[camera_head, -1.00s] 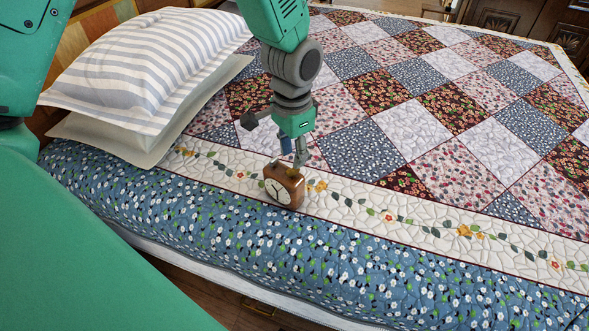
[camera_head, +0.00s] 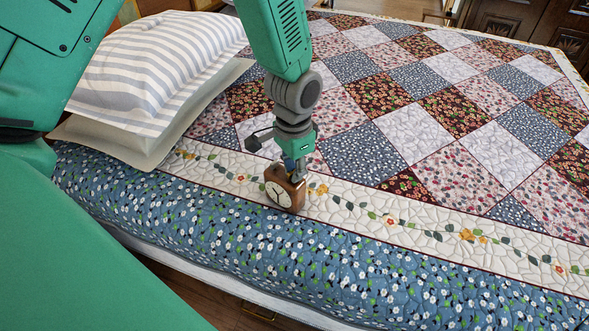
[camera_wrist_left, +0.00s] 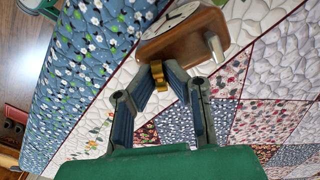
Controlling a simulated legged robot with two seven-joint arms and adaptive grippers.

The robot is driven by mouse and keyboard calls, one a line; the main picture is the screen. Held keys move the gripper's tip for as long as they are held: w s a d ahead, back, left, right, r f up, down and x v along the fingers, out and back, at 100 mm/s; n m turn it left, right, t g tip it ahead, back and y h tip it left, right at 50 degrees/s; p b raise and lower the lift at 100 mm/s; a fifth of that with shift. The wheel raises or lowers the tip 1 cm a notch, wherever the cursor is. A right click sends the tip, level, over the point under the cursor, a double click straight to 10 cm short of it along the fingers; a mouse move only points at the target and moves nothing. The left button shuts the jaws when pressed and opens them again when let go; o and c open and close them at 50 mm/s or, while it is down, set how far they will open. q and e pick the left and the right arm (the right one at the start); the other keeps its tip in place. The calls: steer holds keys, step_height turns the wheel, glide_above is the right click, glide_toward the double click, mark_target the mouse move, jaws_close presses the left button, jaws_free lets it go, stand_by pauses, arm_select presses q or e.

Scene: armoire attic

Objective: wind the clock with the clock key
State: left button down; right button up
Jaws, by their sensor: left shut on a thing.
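The small brown wooden clock (camera_head: 284,193) with a white dial stands on the bed's quilt border, dial facing the front-left. It also shows in the wrist view (camera_wrist_left: 185,42), with the dial at the top edge and a silvery part on its right side. My left gripper (camera_head: 294,169) is at the back of the clock, pointing down. In the wrist view its fingertips (camera_wrist_left: 163,77) are closed around the brass clock key (camera_wrist_left: 158,74), which is right against the clock's back; whether it is seated in the clock I cannot tell. My right gripper is not in view.
A striped pillow (camera_head: 152,65) lies on a plain pale pillow (camera_head: 125,142) at the left, by the headboard. The patchwork quilt (camera_head: 440,130) is clear to the right. The bed's front edge drops to a wooden floor.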

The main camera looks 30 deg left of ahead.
arm_select(q)
steer(key=m+p, duration=0.3)
steer(key=p, duration=0.1)
steer(key=shift+r, duration=0.2)
steer(key=m+p, duration=0.2)
steer(key=m, duration=0.1)
steer(key=m+p, duration=0.3)
steer(key=m, duration=0.1)
steer(key=shift+m, duration=0.4)
steer(key=shift+f+m+p, duration=0.15)
steer(key=shift+m+p, duration=1.15)
steer(key=shift+m, duration=0.7)
steer(key=c, duration=1.7)
jaws_free()
